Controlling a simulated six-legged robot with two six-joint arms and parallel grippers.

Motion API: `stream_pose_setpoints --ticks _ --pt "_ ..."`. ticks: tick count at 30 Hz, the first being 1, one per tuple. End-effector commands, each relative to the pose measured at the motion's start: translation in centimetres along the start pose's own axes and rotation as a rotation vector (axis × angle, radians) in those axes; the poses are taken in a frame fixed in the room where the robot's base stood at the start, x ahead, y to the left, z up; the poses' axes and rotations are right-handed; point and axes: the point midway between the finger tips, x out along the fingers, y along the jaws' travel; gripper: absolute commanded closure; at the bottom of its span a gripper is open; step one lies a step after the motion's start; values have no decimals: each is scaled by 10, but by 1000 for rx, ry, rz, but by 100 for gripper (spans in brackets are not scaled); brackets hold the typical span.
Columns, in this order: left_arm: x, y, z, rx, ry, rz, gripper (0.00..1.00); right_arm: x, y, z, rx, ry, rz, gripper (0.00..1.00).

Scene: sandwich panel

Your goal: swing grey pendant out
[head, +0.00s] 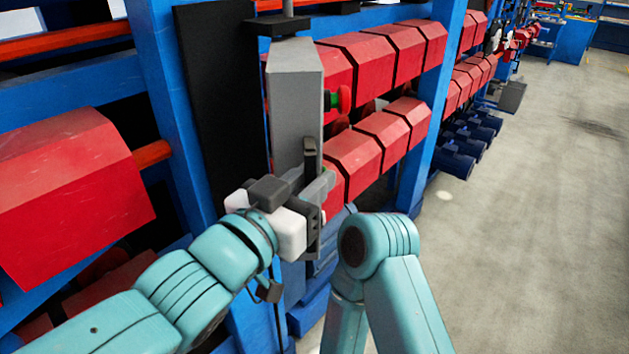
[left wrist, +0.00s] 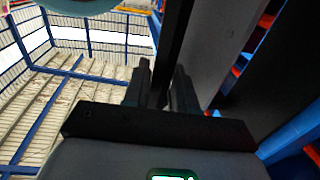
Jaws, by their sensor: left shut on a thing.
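The grey pendant (head: 297,95) is a tall grey box that hangs upright from a rod and dark bracket in the head view. A green and a red button show on its right side. My left gripper (head: 316,186) is at its lower front, shut on a dark upright handle (head: 310,152). In the left wrist view, the two fingers (left wrist: 162,85) stand either side of a dark bar (left wrist: 174,50), with the pendant's grey side (left wrist: 226,45) to the right. The pendant's lower part is partly hidden by my left gripper. My right gripper is out of view.
A black panel (head: 226,95) and a blue post (head: 170,100) stand left of the pendant. Rows of red bins (head: 372,52) on blue racking lie close behind and right. A large red bin (head: 75,185) is at left. Open grey floor (head: 530,210) lies right.

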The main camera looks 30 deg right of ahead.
Motion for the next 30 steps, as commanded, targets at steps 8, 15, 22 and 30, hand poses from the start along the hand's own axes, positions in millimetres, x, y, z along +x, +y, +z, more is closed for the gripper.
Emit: stream_pose_setpoints --ticks 8,15,22,30 --pt "1 2 -7 1 17 7 100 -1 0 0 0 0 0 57" --pt "2 4 -5 0 13 7 57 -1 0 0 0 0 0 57" --pt "3 5 -2 0 6 6 57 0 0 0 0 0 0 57" --pt "2 5 0 -1 2 5 57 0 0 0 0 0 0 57"
